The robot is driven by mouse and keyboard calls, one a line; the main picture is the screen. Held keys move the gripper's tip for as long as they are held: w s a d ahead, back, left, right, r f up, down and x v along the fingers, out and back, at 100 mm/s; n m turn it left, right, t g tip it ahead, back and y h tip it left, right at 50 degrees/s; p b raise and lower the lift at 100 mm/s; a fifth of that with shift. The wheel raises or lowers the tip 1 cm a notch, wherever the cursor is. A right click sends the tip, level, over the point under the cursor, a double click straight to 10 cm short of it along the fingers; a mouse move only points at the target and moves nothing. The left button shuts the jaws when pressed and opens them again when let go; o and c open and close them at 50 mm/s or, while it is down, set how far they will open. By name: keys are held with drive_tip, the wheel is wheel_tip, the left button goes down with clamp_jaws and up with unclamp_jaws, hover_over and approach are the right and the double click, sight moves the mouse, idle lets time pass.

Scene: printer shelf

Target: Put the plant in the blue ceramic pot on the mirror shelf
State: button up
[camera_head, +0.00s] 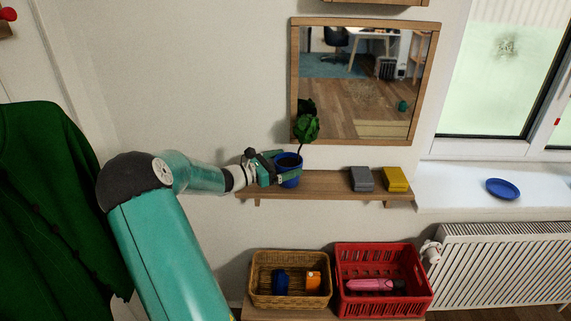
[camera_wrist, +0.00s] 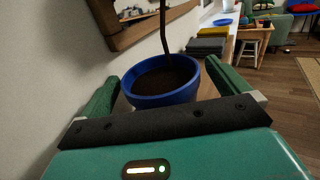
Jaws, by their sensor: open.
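The plant in the blue ceramic pot (camera_head: 289,170) stands at the left end of the wooden mirror shelf (camera_head: 328,184), below the framed mirror (camera_head: 365,85). Its green leaves (camera_head: 307,125) rise on a thin stem. In the wrist view, the blue pot (camera_wrist: 165,84) with dark soil sits between the two green fingers. My gripper (camera_head: 279,172) is open around the pot, one finger on each side. Whether either finger touches the pot cannot be told. The underside of the pot is hidden in the wrist view.
A wicker basket (camera_head: 290,300) and a red crate (camera_head: 385,308) stand below. A blue plate (camera_head: 502,188) lies on the windowsill. The shelf's middle is clear.

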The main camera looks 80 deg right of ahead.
drive_tip(key=v, duration=1.1)
drive_tip(key=shift+a, duration=0.2)
drive_tip(key=shift+w, duration=0.15)
drive_tip(key=w+a+r+m+t+y, duration=0.1)
drive_tip(key=w+a+m+t+y, duration=0.2)
drive_tip(key=a, duration=0.7)
drive_tip(key=w+a+r+m+t+y, duration=0.1)
drive_tip(key=w+a+t, duration=0.3)
drive_tip(key=a, duration=0.6)
drive_tip(key=w+a+m+t+y, duration=0.2)
drive_tip(key=a+t, duration=0.3)
drive_tip(key=a, duration=0.4)
drive_tip(key=s+a+r+m+t+y, duration=0.1)
drive_tip(key=a+r+t+y, duration=0.2)
drive_tip(key=a, duration=1)
drive_tip(key=s+a+r+m+t+y, duration=0.1)
drive_tip(key=s+a+r+t+y, duration=0.1)
drive_tip(key=a, duration=1.1)
drive_tip(key=shift+r+t+y, duration=0.4)
drive_tip(key=shift+t+y, duration=0.1)
drive_tip(key=shift+t, duration=0.5)
drive_tip(key=shift+s+a, duration=0.1)
drive_tip(key=shift+s, duration=0.1)
